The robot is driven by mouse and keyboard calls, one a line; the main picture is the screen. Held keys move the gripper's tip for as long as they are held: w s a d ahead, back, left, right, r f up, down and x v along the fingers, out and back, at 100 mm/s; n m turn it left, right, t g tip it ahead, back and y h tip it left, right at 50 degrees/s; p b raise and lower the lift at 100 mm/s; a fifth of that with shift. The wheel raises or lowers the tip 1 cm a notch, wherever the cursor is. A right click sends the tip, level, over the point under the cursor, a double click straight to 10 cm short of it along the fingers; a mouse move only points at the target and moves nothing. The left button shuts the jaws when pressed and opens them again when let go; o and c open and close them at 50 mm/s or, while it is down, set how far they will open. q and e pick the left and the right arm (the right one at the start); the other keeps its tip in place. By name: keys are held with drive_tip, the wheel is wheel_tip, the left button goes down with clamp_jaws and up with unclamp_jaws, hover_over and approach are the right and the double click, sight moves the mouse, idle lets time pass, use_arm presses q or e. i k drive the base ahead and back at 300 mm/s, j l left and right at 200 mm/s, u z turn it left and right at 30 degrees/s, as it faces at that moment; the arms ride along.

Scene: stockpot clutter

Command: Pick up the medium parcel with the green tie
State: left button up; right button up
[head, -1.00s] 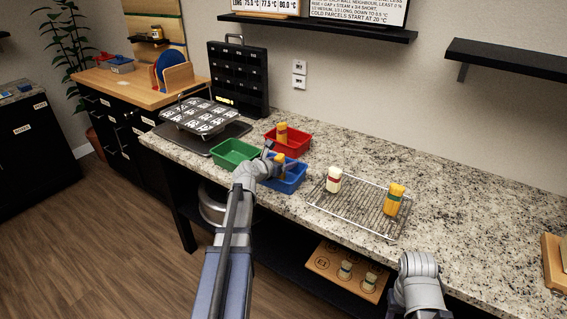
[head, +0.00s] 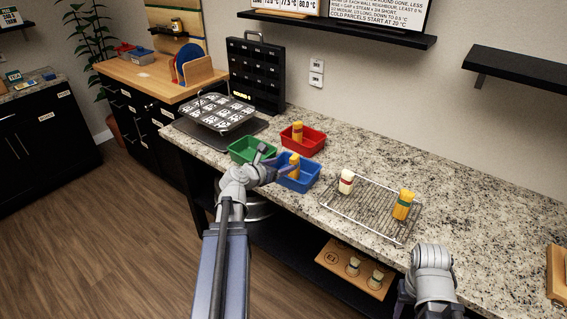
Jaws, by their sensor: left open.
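A yellow parcel (head: 403,205) with what looks like a green tie stands on the wire rack (head: 345,222), toward its right end. A pale parcel (head: 346,182) with a dark reddish band stands at the rack's left part. My left gripper (head: 273,159) is open and empty, between the green bin and the blue bin, just left of the blue bin's parcel. My right gripper is out of view; only its arm shows.
The green bin (head: 240,154) stands left of the blue bin. Below the counter, a wooden board (head: 340,262) holds small pale parcels. The granite counter (head: 480,210) right of the rack is clear.

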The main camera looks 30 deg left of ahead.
sight(403, 203)
drive_tip(key=l, duration=1.9)
